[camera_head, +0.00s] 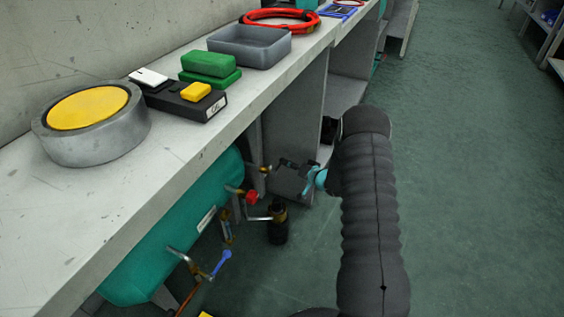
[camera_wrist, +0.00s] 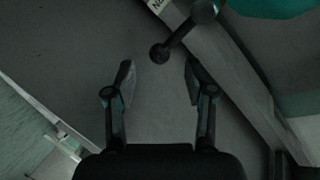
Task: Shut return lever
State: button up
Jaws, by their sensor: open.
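In the wrist view, a dark lever with a round ball end (camera_wrist: 160,53) runs down and left from a round pivot (camera_wrist: 203,10). A white label beside it is cut off at the top edge, so I cannot read it fully or confirm that this is the return lever. My gripper (camera_wrist: 158,78) is open and empty, its fingers on either side of a line just below the ball end. I cannot tell whether they touch it. In the head view, my arm partly hides the gripper beside the teal tank (camera_head: 172,225) under the bench.
The tank carries a blue-handled valve (camera_head: 221,263) and a red knob (camera_head: 252,197). A dark cylinder (camera_head: 278,225) stands near them. The bench (camera_head: 110,190) overhangs the tank and holds a grey tray (camera_head: 250,59) and a round yellow-topped piece (camera_head: 88,107).

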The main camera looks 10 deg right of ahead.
jog(key=x, duration=0.5)
jog(key=shift+w+a+f, duration=0.15)
jog(key=shift+w, duration=0.2)
grip_shut()
